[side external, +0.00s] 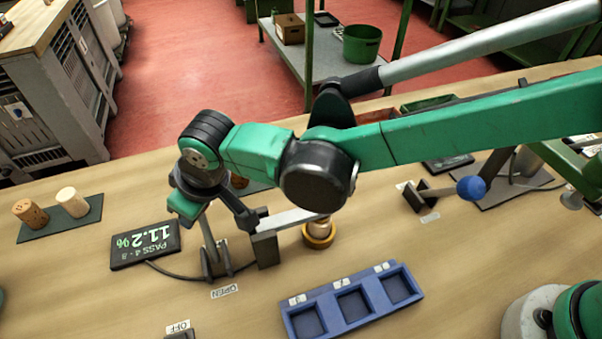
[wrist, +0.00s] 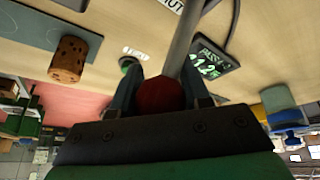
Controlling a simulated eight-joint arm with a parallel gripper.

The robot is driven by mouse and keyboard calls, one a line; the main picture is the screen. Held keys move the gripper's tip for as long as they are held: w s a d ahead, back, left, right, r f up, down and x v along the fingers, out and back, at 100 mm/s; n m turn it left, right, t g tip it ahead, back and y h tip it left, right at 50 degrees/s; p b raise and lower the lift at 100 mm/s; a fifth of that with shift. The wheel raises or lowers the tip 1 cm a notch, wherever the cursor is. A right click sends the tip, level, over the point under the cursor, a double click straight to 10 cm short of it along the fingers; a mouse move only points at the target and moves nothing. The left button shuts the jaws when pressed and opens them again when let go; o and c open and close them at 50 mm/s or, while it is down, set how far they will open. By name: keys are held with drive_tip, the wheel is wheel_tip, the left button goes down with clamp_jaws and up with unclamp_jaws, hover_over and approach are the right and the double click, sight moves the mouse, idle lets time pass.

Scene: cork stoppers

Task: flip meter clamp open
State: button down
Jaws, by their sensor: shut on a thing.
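The meter clamp (side external: 265,247) stands on the bench, its pale flat arm (side external: 290,220) reaching right to a cork (side external: 319,224) in a brass-coloured ring (side external: 318,240). My gripper (side external: 196,205) is at the lever's top. In the wrist view, my gripper (wrist: 162,86) is shut on the lever's red knob (wrist: 160,97), with the lever rod (wrist: 182,45) running up from it. In the side view the knob is hidden by my gripper.
The meter display (side external: 145,246) reads 11.2% left of the clamp. A blue tray (side external: 341,332) with three compartments lies in front. Two corks (side external: 30,213) (side external: 72,202) stand on a dark mat at left. A blue-knobbed lever (side external: 470,189) is at right.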

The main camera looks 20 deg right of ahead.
drive_tip(key=s+t, duration=0.1)
drive_tip(key=s+r+t, duration=0.1)
drive_tip(key=t, duration=0.1)
drive_tip(key=shift+r+n+t, duration=0.3)
drive_tip(key=shift+s+r+n+t+y, duration=0.15)
drive_tip(key=shift+s+r+n+t, duration=0.1)
drive_tip(key=shift+s+t, duration=0.65)
drive_tip(key=shift+s+r+n+t+y, duration=0.2)
drive_tip(key=shift+s+t, duration=0.3)
drive_tip(key=shift+t, duration=0.7)
drive_tip(key=shift+c, duration=2.1)
unclamp_jaws()
drive_tip(key=shift+r, duration=0.2)
wheel_tip(320, 180, up, 20)
drive_tip(key=shift+f, duration=0.15)
